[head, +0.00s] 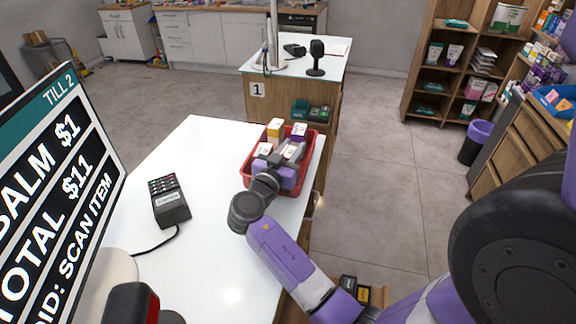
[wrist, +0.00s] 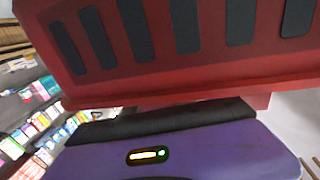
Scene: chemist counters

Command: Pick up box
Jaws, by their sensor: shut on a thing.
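A red basket (head: 247,167) stands on the white counter near its right edge and holds several small boxes. A yellow and white box (head: 275,127) and a white and purple box (head: 299,131) stand at its far side. A white box (head: 264,149) is at the left. My gripper (head: 284,160) reaches down into the basket from the near side, shut on a pale box (head: 291,149) between its grey fingers. The hand partly hides this box. In the wrist view the slotted red basket wall (wrist: 180,75) fills the top; fingers and held box do not show.
A card terminal (head: 169,201) with a cable lies left on the counter, beside a till screen (head: 60,180). A second counter (head: 300,66) stands behind. Shelves (head: 455,60) and a bin (head: 476,141) are right. The white counter's middle is clear.

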